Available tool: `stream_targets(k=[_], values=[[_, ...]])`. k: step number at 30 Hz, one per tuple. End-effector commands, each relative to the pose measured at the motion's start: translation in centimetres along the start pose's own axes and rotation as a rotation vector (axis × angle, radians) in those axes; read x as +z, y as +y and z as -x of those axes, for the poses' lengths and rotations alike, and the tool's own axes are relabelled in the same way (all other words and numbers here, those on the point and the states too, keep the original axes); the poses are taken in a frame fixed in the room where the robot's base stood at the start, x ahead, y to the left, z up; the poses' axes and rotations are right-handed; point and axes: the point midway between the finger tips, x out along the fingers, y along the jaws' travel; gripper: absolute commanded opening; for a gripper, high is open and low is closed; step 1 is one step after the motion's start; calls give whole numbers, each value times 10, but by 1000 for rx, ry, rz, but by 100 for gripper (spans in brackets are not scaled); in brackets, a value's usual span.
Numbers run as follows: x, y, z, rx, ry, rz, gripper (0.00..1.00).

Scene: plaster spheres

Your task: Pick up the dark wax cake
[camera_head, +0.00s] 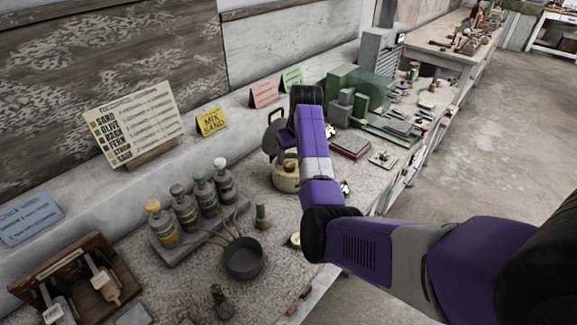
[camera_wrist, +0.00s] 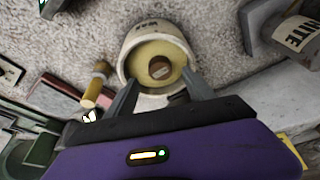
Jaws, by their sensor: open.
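The dark wax cake (camera_wrist: 159,68) is a small brown round piece with a pale mark. It lies in the middle of the yellow inside of a cream pot (camera_wrist: 136,38) lettered as wax, in the wrist view. My gripper (camera_wrist: 161,79) is open, its two grey fingers apart at the near side of the pot's mouth, one on each side of the cake. Nothing is between the fingertips, and I cannot tell their height above the cake. In the head view the pot (camera_head: 284,184) stands partly behind my arm, which hides the cake and most of my gripper.
A dark round pan (camera_head: 244,258) and several capped bottles (camera_head: 185,208) stand to the left of the pot. A small green-topped piece (camera_head: 262,216) is nearer. A green machine (camera_head: 362,92) stands behind. A wooden-handled tool (camera_wrist: 97,84) lies left of the pot in the wrist view.

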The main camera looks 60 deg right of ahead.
Motion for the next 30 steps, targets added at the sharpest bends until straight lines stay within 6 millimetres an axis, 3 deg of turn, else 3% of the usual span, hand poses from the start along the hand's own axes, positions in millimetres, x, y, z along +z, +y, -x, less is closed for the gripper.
stream_targets(k=[7, 16, 25, 30], values=[[2, -2, -31, -1, -2, -1, 62], [1, -2, -36, 0, 1, -1, 62], [1, -2, -35, 0, 1, -1, 3], [1, -2, -35, 0, 1, -1, 0]])
